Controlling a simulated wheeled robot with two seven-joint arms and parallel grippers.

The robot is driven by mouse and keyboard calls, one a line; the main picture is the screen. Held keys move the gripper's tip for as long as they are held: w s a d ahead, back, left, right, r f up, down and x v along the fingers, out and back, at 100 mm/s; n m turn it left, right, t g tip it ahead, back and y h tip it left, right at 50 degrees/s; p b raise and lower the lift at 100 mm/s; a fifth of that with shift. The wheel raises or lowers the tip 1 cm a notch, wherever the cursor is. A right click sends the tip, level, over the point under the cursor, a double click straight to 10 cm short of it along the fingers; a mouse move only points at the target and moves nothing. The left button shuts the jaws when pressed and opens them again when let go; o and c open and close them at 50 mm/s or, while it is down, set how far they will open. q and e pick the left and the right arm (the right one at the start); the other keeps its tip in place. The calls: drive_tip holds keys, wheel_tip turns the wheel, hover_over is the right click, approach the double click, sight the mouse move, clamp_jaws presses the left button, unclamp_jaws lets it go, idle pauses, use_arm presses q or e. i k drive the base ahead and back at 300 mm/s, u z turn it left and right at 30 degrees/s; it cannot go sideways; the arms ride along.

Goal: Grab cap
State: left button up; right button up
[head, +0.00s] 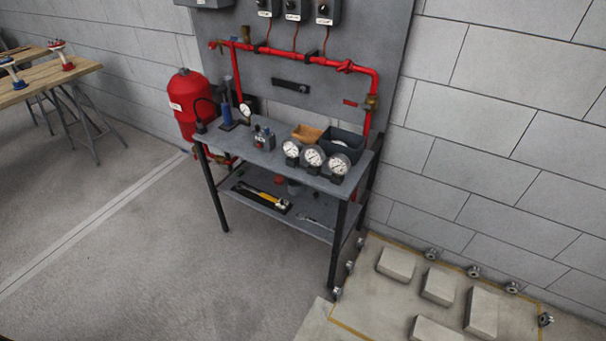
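Neither of my grippers shows in the head view. I cannot pick out a cap for certain at this size. A brass-coloured fitting (371,103) sits at the right end of the red pipe (300,56). Small dark parts (263,137) stand on the grey workbench (226,150), left of three white-faced gauges (313,157). Small metal fittings (431,254) stand around the pale slab at the lower right.
A red tank (187,103) stands behind the bench's left end. An open dark bin (344,141) and an orange-brown box (306,134) sit at the bench's back right. A yellow-handled tool (266,198) lies on the lower shelf. Pale blocks (438,286) cover the slab. Floor left of the bench is clear.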

sight(278, 179)
drive_tip(key=z, duration=0.3)
drive_tip(key=i, duration=0.85)
